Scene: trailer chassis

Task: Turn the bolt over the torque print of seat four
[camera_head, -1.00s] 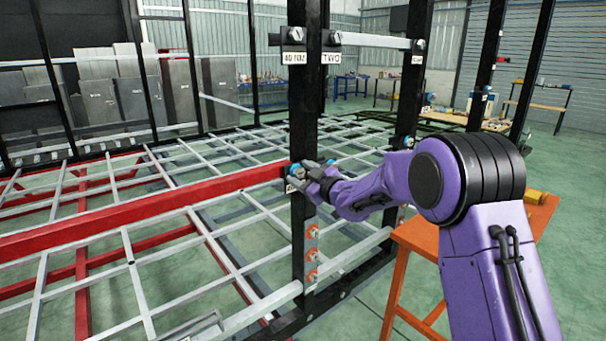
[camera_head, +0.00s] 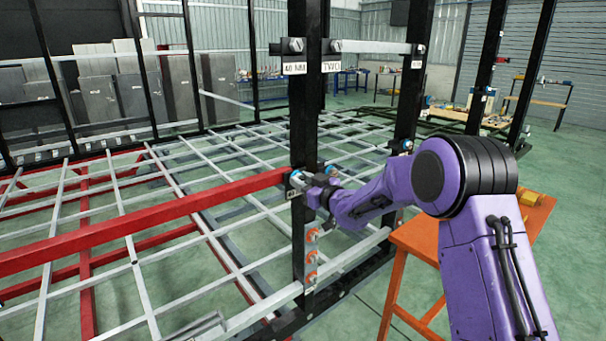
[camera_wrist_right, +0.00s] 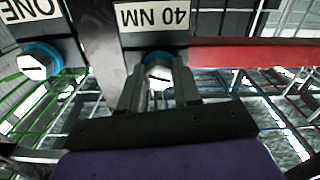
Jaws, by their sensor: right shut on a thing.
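My right gripper (camera_head: 306,182) is at the black post, by the end of the red beam. In the right wrist view, its fingers (camera_wrist_right: 164,92) are shut on a hex bolt (camera_wrist_right: 157,68) with a blue collar. The fingers hide part of the bolt. A white "40 NM" print (camera_wrist_right: 155,17) shows upside down on the plate beside this bolt. A second bolt with a blue collar (camera_wrist_right: 38,62) sits to the left, beside an upside-down "ONE" print (camera_wrist_right: 18,11). The seat four print cannot be made out. My left gripper is not in view.
The red beam (camera_head: 150,214) runs left from the post (camera_head: 304,120). Higher up are "40 NM" (camera_head: 294,68) and "TWO" (camera_head: 332,66) prints under bolts. Orange-washered fixings (camera_head: 311,257) line the lower post. An orange table (camera_head: 420,240) stands beside my right arm.

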